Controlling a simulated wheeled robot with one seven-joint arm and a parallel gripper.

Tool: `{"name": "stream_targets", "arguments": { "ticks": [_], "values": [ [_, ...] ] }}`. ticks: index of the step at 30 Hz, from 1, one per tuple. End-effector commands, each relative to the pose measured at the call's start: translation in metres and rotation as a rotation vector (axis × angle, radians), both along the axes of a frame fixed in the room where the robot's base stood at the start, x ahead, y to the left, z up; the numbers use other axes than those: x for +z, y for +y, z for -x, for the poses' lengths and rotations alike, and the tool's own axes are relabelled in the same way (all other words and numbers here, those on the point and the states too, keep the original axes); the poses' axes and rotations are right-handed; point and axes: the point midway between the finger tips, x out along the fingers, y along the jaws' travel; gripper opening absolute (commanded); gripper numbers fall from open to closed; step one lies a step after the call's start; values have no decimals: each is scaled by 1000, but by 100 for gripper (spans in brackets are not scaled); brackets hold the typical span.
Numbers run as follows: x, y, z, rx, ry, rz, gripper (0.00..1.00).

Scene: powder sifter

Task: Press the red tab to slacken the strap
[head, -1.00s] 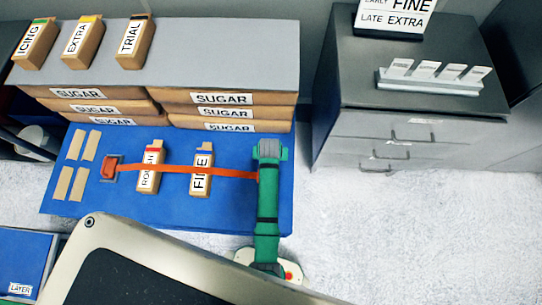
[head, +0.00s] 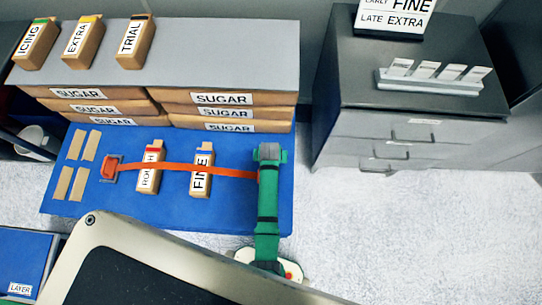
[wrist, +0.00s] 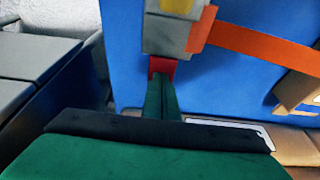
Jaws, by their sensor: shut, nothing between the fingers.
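An orange strap (head: 225,171) runs across the blue platform (head: 225,222) over two small boxes, ROUGH (head: 150,166) and FINE (head: 201,170). Its left end meets an orange-red fitting (head: 109,167). Its right end goes under my green arm. My gripper (wrist: 162,83) is shut and empty, pointing at the buckle's near side. A dark red piece (wrist: 162,66) shows between fingertips and buckle; whether it is the tab, and whether they touch, I cannot tell.
SUGAR sacks (head: 222,98) are stacked behind the platform under a grey top carrying ICING, EXTRA and TRIAL boxes. A grey drawer cabinet (head: 400,125) with a card holder (head: 429,80) stands at the right. Bare floor (head: 400,230) lies in front of it.

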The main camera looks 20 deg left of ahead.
Motion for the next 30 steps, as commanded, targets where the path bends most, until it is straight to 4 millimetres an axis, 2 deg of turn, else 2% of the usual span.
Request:
{"name": "stream_targets", "arguments": {
  "ticks": [4, 8, 14, 24, 30],
  "values": [
    [-5, -1, 4, 0, 10, 3, 0],
    [2, -1, 4, -1, 9, 2, 0],
    [37, -1, 1, -2, -1, -1, 0],
    [104, -2, 20, 6, -2, -1, 0],
    [129, -7, 26, 1, -2, 0, 0]
  ]
}}
